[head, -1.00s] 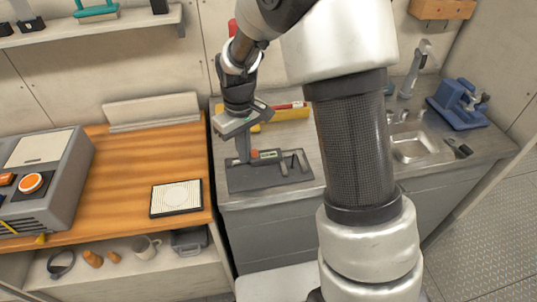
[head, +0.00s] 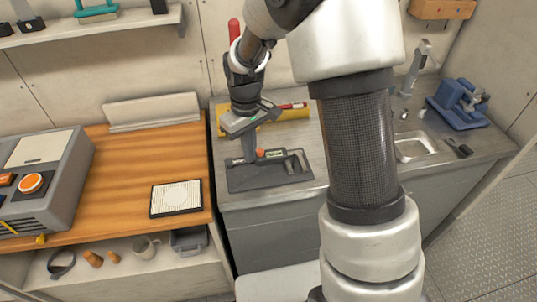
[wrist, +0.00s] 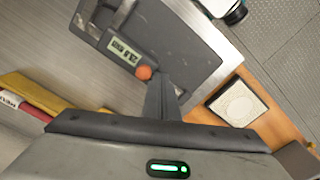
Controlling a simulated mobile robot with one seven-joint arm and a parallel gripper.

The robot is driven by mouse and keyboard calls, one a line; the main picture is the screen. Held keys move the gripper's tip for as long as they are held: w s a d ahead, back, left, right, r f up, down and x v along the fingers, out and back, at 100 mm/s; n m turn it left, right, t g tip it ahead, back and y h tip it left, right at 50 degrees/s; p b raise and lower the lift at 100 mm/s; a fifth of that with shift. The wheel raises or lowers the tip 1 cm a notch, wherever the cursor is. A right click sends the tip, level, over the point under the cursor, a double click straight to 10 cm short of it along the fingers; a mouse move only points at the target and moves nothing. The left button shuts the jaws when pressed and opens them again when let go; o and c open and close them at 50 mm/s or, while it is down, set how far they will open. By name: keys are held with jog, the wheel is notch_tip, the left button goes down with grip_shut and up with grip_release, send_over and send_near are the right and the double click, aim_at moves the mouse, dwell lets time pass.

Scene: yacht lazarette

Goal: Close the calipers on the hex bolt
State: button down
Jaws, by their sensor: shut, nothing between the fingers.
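The calipers (head: 274,155) lie on a dark grey board on the metal counter. They have a lit display, an orange knob and upright jaws at their right end in the head view. In the wrist view the display (wrist: 122,52) and orange knob (wrist: 143,72) show clearly, with the jaws partly cut off at the top edge. I cannot make out the hex bolt; it is too small or hidden by the jaws. My gripper (head: 249,156) points down, shut and empty, just left of the orange knob. In the wrist view its fingers (wrist: 162,85) reach close beside the knob; contact is unclear.
A yellow case with a red marker (head: 292,112) lies behind the calipers. A sink (head: 416,148) and a blue vise (head: 458,106) stand at right. A white-and-black pad (head: 176,197) and a grey machine (head: 45,180) sit on the wooden bench at left.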

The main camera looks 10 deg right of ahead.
jog(key=shift+d, duration=0.8)
jog(key=shift+a, duration=0.1)
dwell(0.8)
jog(key=shift+a, duration=0.9)
notch_tip(320, 180, up, 8)
jog(key=p, duration=0.6)
jog(key=s+d+r+m+t+p, duration=0.15)
jog(key=s+r, duration=0.25)
jog(key=r, duration=0.4)
jog(key=s+d+r+m+t, duration=0.1)
jog(key=s+d+r, duration=0.25)
jog(key=r, duration=0.35)
jog(key=s+d+r+m+t, duration=0.1)
jog(key=s+r, duration=0.2)
jog(key=s, duration=0.3)
jog(key=s+d+r+m+t+p, duration=0.1)
jog(key=s+d+r+m+t, duration=0.1)
jog(key=s+r, duration=0.2)
jog(key=s, duration=0.3)
jog(key=shift+s, duration=0.25)
